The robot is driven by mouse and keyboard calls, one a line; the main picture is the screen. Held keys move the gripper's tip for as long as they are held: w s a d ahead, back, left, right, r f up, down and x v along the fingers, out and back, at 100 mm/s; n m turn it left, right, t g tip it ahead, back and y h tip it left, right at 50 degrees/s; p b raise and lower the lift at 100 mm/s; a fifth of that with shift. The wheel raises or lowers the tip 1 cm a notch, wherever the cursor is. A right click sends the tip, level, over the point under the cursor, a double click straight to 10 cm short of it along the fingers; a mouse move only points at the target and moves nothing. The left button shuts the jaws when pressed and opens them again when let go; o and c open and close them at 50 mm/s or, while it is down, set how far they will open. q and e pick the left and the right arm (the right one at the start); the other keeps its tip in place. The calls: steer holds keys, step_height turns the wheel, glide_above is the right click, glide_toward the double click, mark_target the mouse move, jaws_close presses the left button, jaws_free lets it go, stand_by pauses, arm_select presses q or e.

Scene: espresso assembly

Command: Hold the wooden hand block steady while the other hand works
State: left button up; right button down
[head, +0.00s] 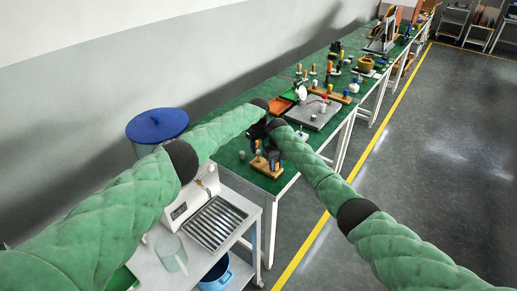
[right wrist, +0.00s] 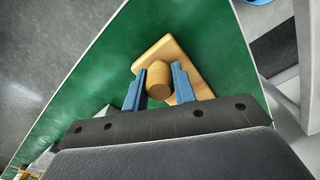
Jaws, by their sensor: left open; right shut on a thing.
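The wooden hand block (head: 261,165) lies on the green table top near its front end, with an upright round wooden peg on it. In the right wrist view the flat block (right wrist: 174,54) and its peg (right wrist: 158,83) show clearly. My right gripper (head: 274,157) has its blue fingers on both sides of the peg and is shut on it; it also shows in the right wrist view (right wrist: 158,88). My left gripper (head: 257,131) is open, just above and behind the right one. Its fingertips are small and partly hidden by the arms.
A small grey cylinder (head: 241,155) stands left of the block. A white table with a slotted metal tray (head: 212,224) and a glass jar (head: 171,254) is in front. A blue-lidded bin (head: 157,125) stands at left.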

arm_select(q)
steer(key=shift+f, duration=0.8)
jaws_close()
steer(key=shift+m, duration=0.3)
steer(key=shift+m, duration=2.7)
jaws_free()
